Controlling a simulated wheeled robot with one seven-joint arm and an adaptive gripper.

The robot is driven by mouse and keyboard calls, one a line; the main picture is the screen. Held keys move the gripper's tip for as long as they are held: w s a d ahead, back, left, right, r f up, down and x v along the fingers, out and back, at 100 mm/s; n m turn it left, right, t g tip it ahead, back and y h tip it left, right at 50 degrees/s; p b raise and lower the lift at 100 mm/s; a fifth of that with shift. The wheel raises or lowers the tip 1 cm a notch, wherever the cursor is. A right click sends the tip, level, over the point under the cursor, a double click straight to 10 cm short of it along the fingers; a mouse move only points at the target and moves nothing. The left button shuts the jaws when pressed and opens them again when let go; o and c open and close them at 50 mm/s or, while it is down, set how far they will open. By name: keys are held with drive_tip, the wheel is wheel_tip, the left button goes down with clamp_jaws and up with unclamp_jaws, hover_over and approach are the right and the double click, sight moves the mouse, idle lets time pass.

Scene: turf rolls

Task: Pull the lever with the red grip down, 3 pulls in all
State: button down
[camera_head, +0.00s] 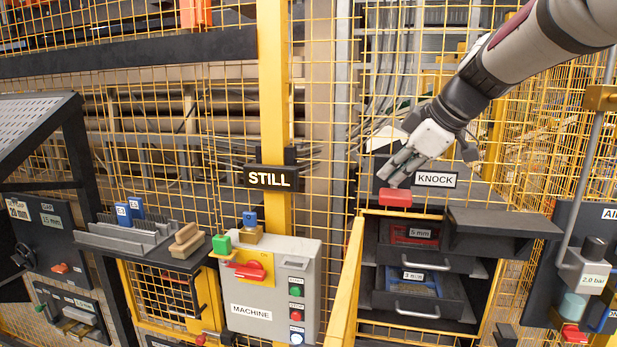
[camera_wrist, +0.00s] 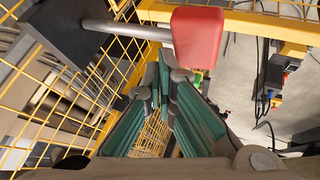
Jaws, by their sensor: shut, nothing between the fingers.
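The lever's red grip (camera_head: 395,197) shows just left of and below the KNOCK sign (camera_head: 436,179) in the head view. In the wrist view the red grip (camera_wrist: 197,35) sits at the end of a grey bar (camera_wrist: 128,30) that comes out of a dark housing (camera_wrist: 72,28). My gripper (camera_head: 389,178) is shut and empty, its fingertips right above the grip in the head view. In the wrist view my gripper's fingertips (camera_wrist: 165,72) lie close by the grip. I cannot tell whether they touch it.
A drawer cabinet (camera_head: 413,265) stands below the lever, with a dark shelf (camera_head: 505,222) at its right. A yellow post with a STILL sign (camera_head: 270,178) and a grey MACHINE box (camera_head: 258,300) are to the left. Yellow mesh fencing lies behind.

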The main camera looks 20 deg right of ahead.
sight(394, 190)
drive_tip(key=shift+s+a+f+b, duration=0.15)
drive_tip(key=shift+f+b, duration=0.3)
drive_tip(key=shift+f, duration=0.55)
drive_tip(key=shift+s+a+f+b, duration=0.1)
drive_tip(key=shift+f+b, duration=0.35)
drive_tip(key=shift+f, duration=0.5)
idle(1.7)
idle(0.5)
drive_tip(key=shift+w+d+r+p, duration=0.15)
drive_tip(key=shift+r+p, duration=0.45)
drive_tip(key=shift+r, duration=0.55)
drive_tip(key=shift+w+d+r+p, duration=0.1)
drive_tip(key=shift+r+p, duration=0.45)
drive_tip(key=shift+r, duration=0.55)
drive_tip(key=shift+w+d+r+p, duration=0.15)
drive_tip(key=shift+r+p, duration=0.45)
drive_tip(key=shift+r, duration=0.55)
drive_tip(key=r, duration=0.1)
drive_tip(key=r+p, duration=0.1)
drive_tip(key=r, duration=0.1)
drive_tip(key=r+p, duration=0.1)
drive_tip(key=r, duration=0.1)
drive_tip(key=shift+w+d, duration=0.15)
drive_tip(key=shift+w, duration=0.2)
